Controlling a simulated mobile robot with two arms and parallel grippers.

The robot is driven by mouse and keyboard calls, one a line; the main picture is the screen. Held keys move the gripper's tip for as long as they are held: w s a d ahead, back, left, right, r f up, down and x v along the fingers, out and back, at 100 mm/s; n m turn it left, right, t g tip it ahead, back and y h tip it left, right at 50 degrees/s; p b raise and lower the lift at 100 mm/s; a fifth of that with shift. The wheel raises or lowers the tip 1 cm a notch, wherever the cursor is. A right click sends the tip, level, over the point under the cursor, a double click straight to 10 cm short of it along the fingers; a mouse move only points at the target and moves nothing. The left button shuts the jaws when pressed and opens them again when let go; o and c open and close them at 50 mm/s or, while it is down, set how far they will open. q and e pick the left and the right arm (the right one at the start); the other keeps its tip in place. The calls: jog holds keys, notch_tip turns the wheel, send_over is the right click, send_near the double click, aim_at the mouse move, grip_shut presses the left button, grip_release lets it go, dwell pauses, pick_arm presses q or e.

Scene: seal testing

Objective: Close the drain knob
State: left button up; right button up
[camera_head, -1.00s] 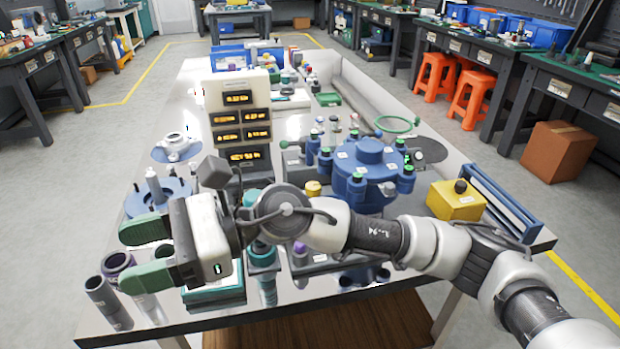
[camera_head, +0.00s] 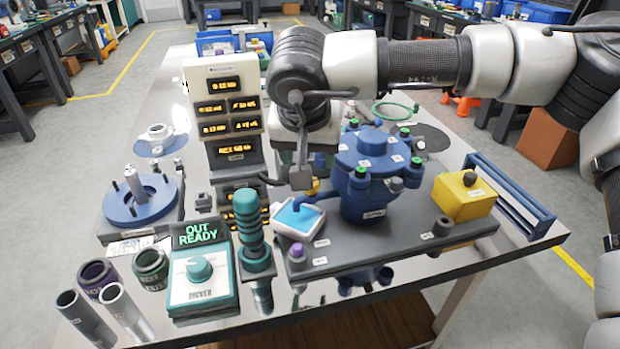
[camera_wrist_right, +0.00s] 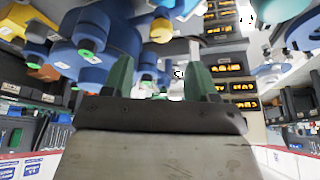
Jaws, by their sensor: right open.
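A blue vessel (camera_head: 370,165) with green-capped bolts stands on a dark grey plate (camera_head: 400,245). At its left is a small blue handle (camera_head: 304,204) over a white tray (camera_head: 297,219) with a light-blue surface; a yellow knob (camera_head: 312,187) is partly hidden behind my arm. A purple-topped knob (camera_head: 298,250) stands at the plate's front left. Labels are too small to tell which is the drain knob. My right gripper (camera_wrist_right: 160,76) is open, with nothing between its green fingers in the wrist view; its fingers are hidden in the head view. My left gripper is not in view.
A teal box (camera_head: 202,280) with a dial sits under an "OUT READY" display (camera_head: 198,234). A teal stacked column (camera_head: 252,232), a meter tower (camera_head: 222,110) and metal tubes (camera_head: 120,303) crowd the left. A yellow box (camera_head: 463,197) and blue rack (camera_head: 510,200) stand right.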

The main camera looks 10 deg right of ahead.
jog(key=x, duration=0.8)
jog(key=shift+f+b, duration=0.1)
jog(key=shift+b, duration=0.3)
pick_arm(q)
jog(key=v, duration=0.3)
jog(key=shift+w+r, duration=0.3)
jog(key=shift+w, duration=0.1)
pick_arm(e)
jog(key=c, duration=0.9)
